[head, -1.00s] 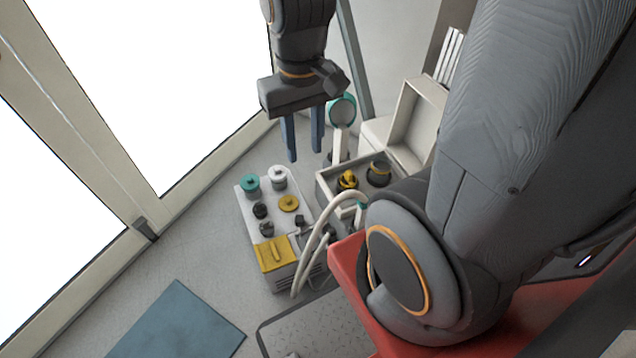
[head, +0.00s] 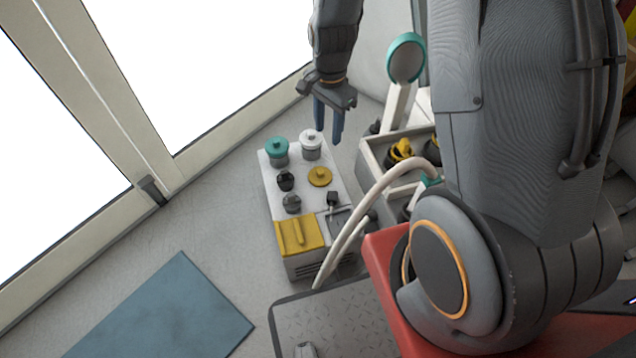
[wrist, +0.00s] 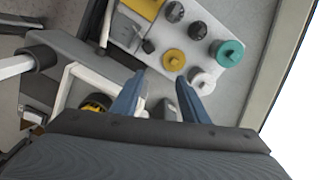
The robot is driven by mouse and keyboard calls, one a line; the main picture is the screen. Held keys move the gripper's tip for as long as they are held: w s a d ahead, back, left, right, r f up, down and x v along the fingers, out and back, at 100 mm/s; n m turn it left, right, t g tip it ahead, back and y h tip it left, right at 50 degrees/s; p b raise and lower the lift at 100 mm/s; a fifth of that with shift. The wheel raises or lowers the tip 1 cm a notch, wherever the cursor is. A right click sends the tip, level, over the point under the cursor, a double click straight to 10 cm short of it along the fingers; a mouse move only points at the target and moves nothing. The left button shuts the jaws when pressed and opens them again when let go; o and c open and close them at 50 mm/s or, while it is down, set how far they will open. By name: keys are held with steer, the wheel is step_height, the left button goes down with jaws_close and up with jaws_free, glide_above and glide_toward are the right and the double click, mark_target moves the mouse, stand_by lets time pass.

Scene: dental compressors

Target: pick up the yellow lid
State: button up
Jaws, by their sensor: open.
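A round yellow lid with a small knob (head: 320,177) sits on the pale top of the compressor unit (head: 272,205). It also shows in the wrist view (wrist: 173,59), ahead of my fingers. A flat rectangular yellow cover with a raised handle (head: 300,234) lies at the near end of the same unit, partly cut off in the wrist view (wrist: 142,8). My gripper (head: 328,132) is open and empty, with two blue fingers. It is above the far end of the unit, near the white cap. The fingers also show in the wrist view (wrist: 160,92), apart from the lid.
A teal cap (head: 277,150), a white cap (head: 311,145) and two dark knobs (head: 286,181) stand close around the round lid. Right of the unit are a pale hose (head: 385,190) and an open crate (head: 372,163) holding black-and-yellow parts. Clear floor lies left.

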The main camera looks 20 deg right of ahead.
mark_target(320, 171)
steer(key=w+f+m+b, duration=0.1)
steer(key=w+f+b, duration=0.1)
steer(key=f, duration=0.3)
steer(key=w+f+m+b, duration=0.1)
steer(key=f+m+b, duration=0.1)
steer(key=f, duration=0.4)
steer(key=w+f+m+b, duration=0.2)
steer(key=f, duration=0.3)
steer(key=shift+w+f, duration=0.35)
steer(key=shift+f, duration=0.05)
step_height(320, 171, down, 8)
steer(key=b, duration=0.3)
steer(key=shift+w+r, duration=0.15)
steer(key=shift+r, duration=0.15)
jaws_close()
